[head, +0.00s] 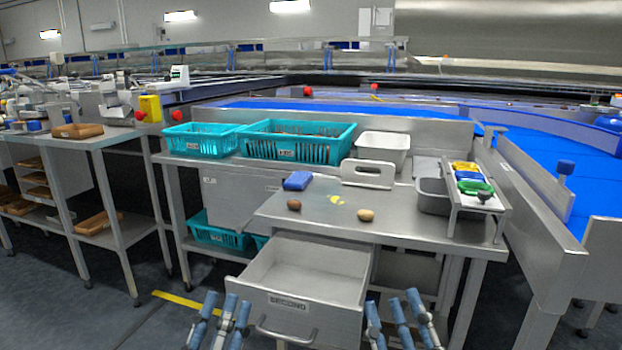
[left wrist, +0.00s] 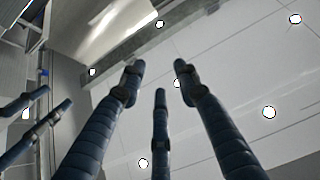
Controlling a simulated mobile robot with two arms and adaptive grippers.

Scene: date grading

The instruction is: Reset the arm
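My left gripper (head: 224,302) is low in the head view, in front of the open drawer's left side, with its blue fingers pointing up. In the left wrist view its three fingers (left wrist: 159,75) are spread with nothing between them. My right gripper (head: 394,303) is to the right of the drawer's front, also fingers up, spread and empty. Two of its fingers appear to show at the left edge of the left wrist view. The drawer (head: 328,293), labelled SECOND, is pulled out and looks empty. Both hands are below the tabletop's front edge in the picture.
On the steel table (head: 330,212) lie two dates, a brown one (head: 294,204) and a tan one (head: 366,215), and a blue block (head: 298,180). Teal baskets (head: 342,150) and a white bin (head: 383,148) stand behind. A blue conveyor (head: 560,150) runs at right.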

